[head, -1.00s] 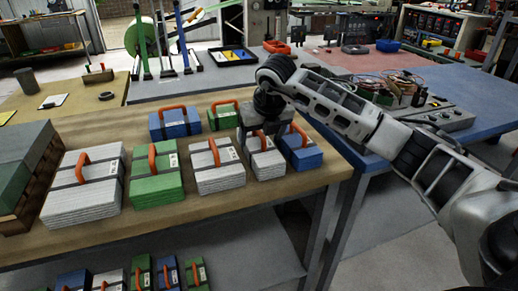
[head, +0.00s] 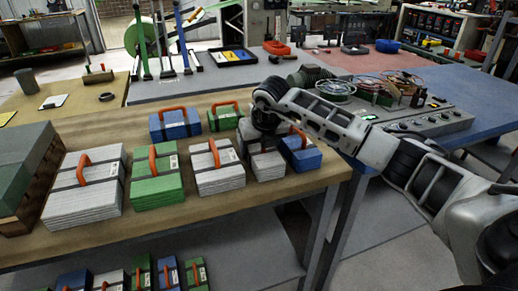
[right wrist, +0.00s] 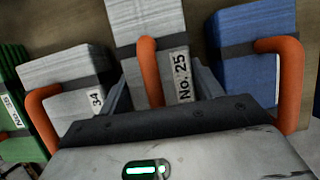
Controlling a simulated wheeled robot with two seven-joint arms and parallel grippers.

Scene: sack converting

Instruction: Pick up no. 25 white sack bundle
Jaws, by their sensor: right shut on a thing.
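The no. 25 white sack bundle (head: 268,166) stands on the front table, between another white bundle and a blue one. In the right wrist view the no. 25 bundle (right wrist: 150,17) shows its "No. 25" label and an orange handle (right wrist: 150,72). My right gripper (right wrist: 157,82) is shut on that handle, with one finger on each side of it. In the head view my right gripper and wrist hide the bundle's upper back part and most of its handle. The bundle seems to rest on the table. My left gripper is not in view.
A white bundle marked 34 (head: 218,168) stands close on the left, a blue bundle (head: 303,154) close on the right. Green (head: 157,180) and white (head: 85,192) bundles stand further left. Blue (head: 175,123) and green (head: 225,117) bundles stand behind. The wooden table (head: 130,238) has bare front space.

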